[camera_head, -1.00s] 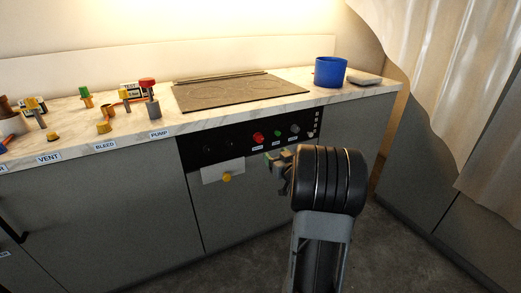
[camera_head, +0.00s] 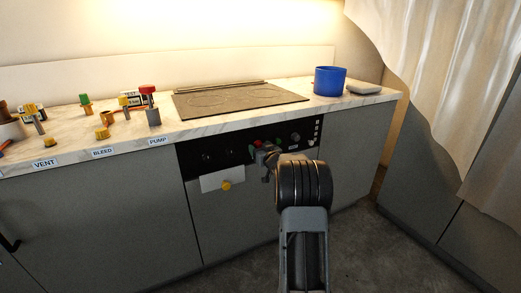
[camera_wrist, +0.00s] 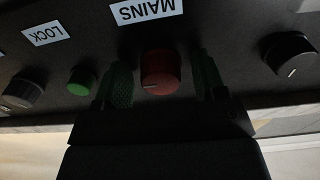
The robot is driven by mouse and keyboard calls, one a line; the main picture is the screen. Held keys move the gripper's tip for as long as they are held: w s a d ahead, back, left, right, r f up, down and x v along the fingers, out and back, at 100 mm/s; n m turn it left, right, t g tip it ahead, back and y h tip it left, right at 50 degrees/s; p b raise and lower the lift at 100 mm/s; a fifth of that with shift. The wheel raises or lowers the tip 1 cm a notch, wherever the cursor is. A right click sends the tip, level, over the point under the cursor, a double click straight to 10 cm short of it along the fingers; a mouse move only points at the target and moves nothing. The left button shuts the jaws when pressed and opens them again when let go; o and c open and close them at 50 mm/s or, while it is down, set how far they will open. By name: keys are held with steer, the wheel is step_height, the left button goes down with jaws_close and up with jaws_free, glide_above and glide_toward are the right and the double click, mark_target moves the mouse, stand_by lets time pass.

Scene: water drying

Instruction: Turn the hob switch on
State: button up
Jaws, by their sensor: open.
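The black control panel (camera_head: 220,154) is on the cabinet front below the hob (camera_head: 240,97). My gripper (camera_head: 262,152) is at the panel, open. In the wrist view, which is upside down, its green-padded fingers (camera_wrist: 160,85) stand on either side of a red knob (camera_wrist: 160,72) under the label MAINS (camera_wrist: 146,10). I cannot tell whether they touch it. The red knob is partly hidden in the head view (camera_head: 257,142). A green button (camera_wrist: 81,80) and black knobs (camera_wrist: 24,88) are beside it. No label reading HOB is legible.
A blue pot (camera_head: 330,80) stands on the counter (camera_head: 215,124) right of the hob. Several valve handles (camera_head: 101,133) are at the counter's left. Floor is clear in front.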

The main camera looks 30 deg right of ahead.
steer(key=shift+c, duration=0.2)
steer(key=c, duration=0.9)
steer(key=n+b, duration=0.3)
steer(key=n, duration=0.1)
steer(key=shift+d+f+n, duration=0.1)
steer(key=shift+f+n, duration=0.05)
steer(key=shift+n, duration=0.25)
steer(key=n+b, duration=0.3)
steer(key=n, duration=0.1)
steer(key=shift+n, duration=0.3)
steer(key=n+b, duration=0.3)
steer(key=n, duration=0.1)
steer(key=shift+d, duration=0.1)
steer(key=shift+r+n+b, duration=0.2)
steer(key=shift+n+b, duration=1.05)
steer(key=shift+n, duration=0.95)
